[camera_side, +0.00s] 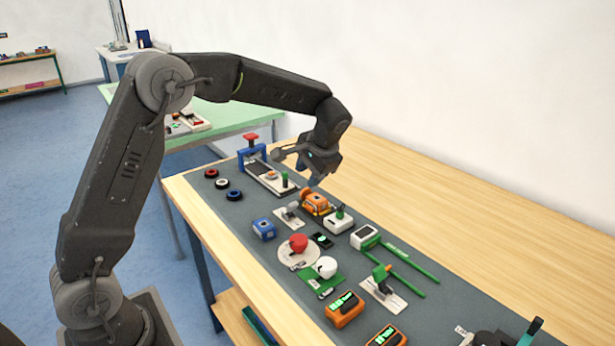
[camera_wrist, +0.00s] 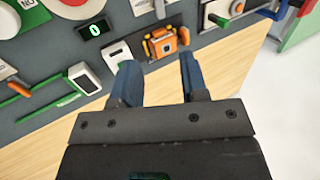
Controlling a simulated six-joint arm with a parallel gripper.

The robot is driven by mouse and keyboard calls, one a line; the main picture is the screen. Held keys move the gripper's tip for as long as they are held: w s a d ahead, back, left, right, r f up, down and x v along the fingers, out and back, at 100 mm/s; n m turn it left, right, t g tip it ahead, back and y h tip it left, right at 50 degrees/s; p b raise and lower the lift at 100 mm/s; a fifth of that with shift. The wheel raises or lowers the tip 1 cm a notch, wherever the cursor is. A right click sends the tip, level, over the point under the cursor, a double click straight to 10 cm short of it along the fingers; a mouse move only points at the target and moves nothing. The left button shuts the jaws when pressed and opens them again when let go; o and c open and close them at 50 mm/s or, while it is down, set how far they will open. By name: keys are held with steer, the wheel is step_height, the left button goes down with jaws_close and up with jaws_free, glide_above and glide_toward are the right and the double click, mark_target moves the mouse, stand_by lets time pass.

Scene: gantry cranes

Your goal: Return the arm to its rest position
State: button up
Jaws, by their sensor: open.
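My gripper (camera_side: 314,172) is raised above the far part of the work mat in the side view, pointing downward. In the wrist view its two blue fingers (camera_wrist: 160,85) stand well apart with nothing between them, so it is open and empty. An orange device (camera_side: 316,204) sits on the mat below it; it also shows in the wrist view (camera_wrist: 163,43), just beyond the fingers. A blue press-like frame with a red knob (camera_side: 251,140) stands behind my gripper to the left.
The grey mat (camera_side: 225,209) on the wooden table (camera_side: 430,180) holds many devices. They include a red knob (camera_side: 298,242), a white knob (camera_side: 326,266), a blue box (camera_side: 264,228), a white box with green rails (camera_side: 365,236) and an orange meter (camera_side: 345,308). The table's right side is bare.

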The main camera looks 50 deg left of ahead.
steer(key=s+d+r+t+h, duration=0.1)
steer(key=s+d+r, duration=0.2)
steer(key=s, duration=0.4)
steer(key=s+d+r+t+h, duration=0.1)
steer(key=s+d+r+t, duration=0.15)
steer(key=s, duration=0.35)
steer(key=s+d+r+h, duration=0.2)
steer(key=s+d+r, duration=0.15)
steer(key=s, duration=0.35)
steer(key=s+d+f+t+h, duration=0.1)
steer(key=s+d+t, duration=0.1)
steer(key=s, duration=0.5)
steer(key=shift+s+d+f, duration=0.2)
steer(key=shift+s+f, duration=0.05)
steer(key=shift+s, duration=0.15)
